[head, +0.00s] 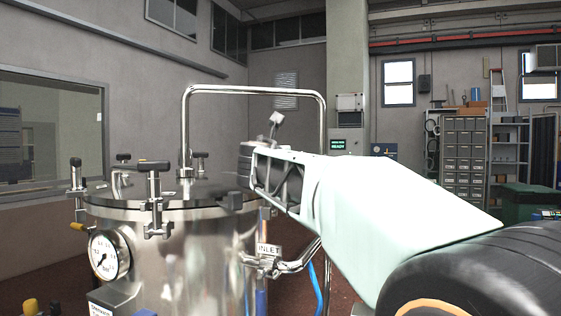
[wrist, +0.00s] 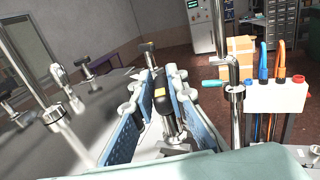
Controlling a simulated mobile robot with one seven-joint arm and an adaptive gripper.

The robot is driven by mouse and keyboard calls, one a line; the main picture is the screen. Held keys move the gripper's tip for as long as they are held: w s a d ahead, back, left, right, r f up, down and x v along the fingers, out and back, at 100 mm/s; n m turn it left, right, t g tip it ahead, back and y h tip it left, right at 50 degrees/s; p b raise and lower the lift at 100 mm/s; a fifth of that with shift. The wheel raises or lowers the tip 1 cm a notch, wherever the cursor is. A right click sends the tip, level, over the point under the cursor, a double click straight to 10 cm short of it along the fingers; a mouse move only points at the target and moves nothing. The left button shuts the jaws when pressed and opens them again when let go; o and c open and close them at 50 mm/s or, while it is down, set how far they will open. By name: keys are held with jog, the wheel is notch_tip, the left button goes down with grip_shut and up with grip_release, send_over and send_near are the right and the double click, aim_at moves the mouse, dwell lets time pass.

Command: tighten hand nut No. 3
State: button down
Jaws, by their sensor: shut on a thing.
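A steel filler vessel (head: 190,265) stands at the left of the head view under a round lid (head: 190,193). Several black-topped hand nuts (head: 154,166) on clamp bolts stand around its rim; I cannot read their numbers. My gripper (head: 246,165) is at the lid's right edge. In the wrist view my gripper (wrist: 166,80), with blue-padded fingers, is shut around a dark, upright hand nut (wrist: 166,105) with a yellow mark. The fingers partly hide this nut, and whether it is No. 3 does not show. Another hand nut (wrist: 57,78) stands to the left.
A pressure gauge (head: 109,254) and an INLET pipe (head: 290,265) stick out from the vessel.

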jog(key=shift+r+m+h, duration=0.1)
jog(key=shift+m+h, duration=0.5)
jog(key=shift+h, duration=0.7)
jog(key=c, duration=1.9)
grip_release()
jog(key=shift+d, duration=0.1)
jog(key=s+a, duration=0.1)
jog(key=s, duration=0.6)
jog(key=shift+s, duration=0.25)
jog(key=shift+m, duration=0.3)
